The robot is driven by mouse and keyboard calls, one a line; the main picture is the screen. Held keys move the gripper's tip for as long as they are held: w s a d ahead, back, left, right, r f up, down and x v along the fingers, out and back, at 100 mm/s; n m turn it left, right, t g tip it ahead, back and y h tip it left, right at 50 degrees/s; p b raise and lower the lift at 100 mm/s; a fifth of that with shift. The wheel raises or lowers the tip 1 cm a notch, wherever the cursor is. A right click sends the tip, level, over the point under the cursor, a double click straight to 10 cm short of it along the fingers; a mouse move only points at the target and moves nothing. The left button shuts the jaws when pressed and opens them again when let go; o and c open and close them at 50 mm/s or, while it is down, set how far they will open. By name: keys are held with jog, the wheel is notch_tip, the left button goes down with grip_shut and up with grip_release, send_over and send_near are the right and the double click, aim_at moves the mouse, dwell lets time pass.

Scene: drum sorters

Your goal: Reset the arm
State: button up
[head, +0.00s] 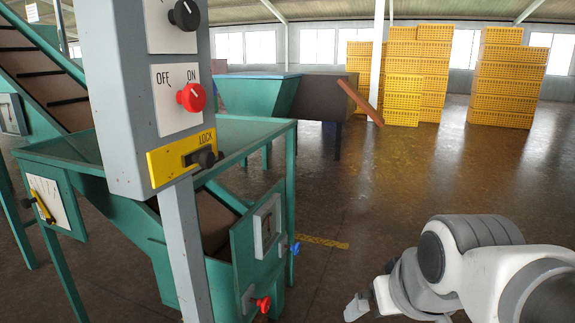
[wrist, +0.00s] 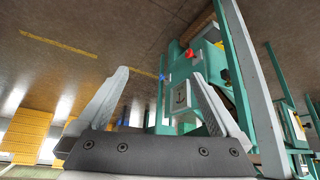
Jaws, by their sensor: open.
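My gripper (wrist: 156,108) shows in the wrist view with its two grey fingers spread wide and nothing between them. In the head view my arm is at the lower right, with the end of my gripper (head: 357,306) low over the floor, apart from the machine. The grey control post (head: 121,100) stands at the left. It carries a black knob (head: 185,15), a red OFF/ON knob (head: 191,97) whose pointer direction is hard to tell, and a yellow LOCK plate (head: 163,165) with a dark latch.
The green sorter (head: 252,133) fills the left, with a red knob (head: 263,304) and a blue knob (head: 295,248) low on its side. A hopper (head: 245,96) stands behind. Stacks of yellow crates (head: 506,85) stand far back. The floor at centre right is clear.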

jog(key=s+r+p, duration=0.2)
jog(key=s+p, duration=0.1)
jog(key=s, duration=0.3)
notch_tip(320, 180, up, 26)
jog(key=p, duration=2.5)
jog(key=shift+w+d+f+m+g+p, duration=0.2)
jog(key=shift+f+m+g+p, duration=0.1)
jog(key=shift+m+g, duration=0.1)
